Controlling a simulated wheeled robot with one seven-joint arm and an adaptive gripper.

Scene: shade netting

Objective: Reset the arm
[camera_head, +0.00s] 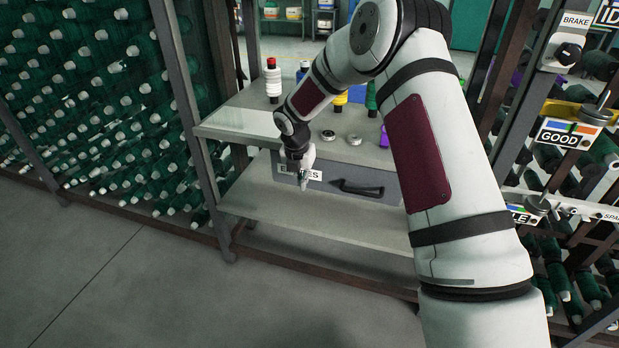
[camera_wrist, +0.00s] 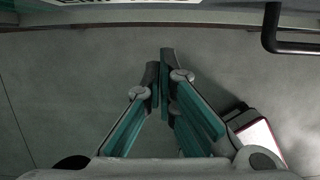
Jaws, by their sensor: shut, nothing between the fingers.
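My arm stretches forward from the right side of the head view, bent at the elbow. My gripper (camera_head: 304,186) points downward in front of the grey drawer (camera_head: 335,176), at the drawer's labelled left part. In the wrist view my gripper (camera_wrist: 160,52) has its two fingertips together and nothing between them. The drawer's dark handle (camera_head: 358,188) is to the right of my gripper, apart from it. The handle also shows at the upper right of the wrist view (camera_wrist: 290,48).
A metal table (camera_head: 240,125) holds spools, including a white one with a red top (camera_head: 273,82), and small round metal parts (camera_head: 328,135). A lower shelf (camera_head: 270,208) lies below the drawer. Bobbin racks (camera_head: 90,110) stand left. Signs and levers are right. Floor at front left is clear.

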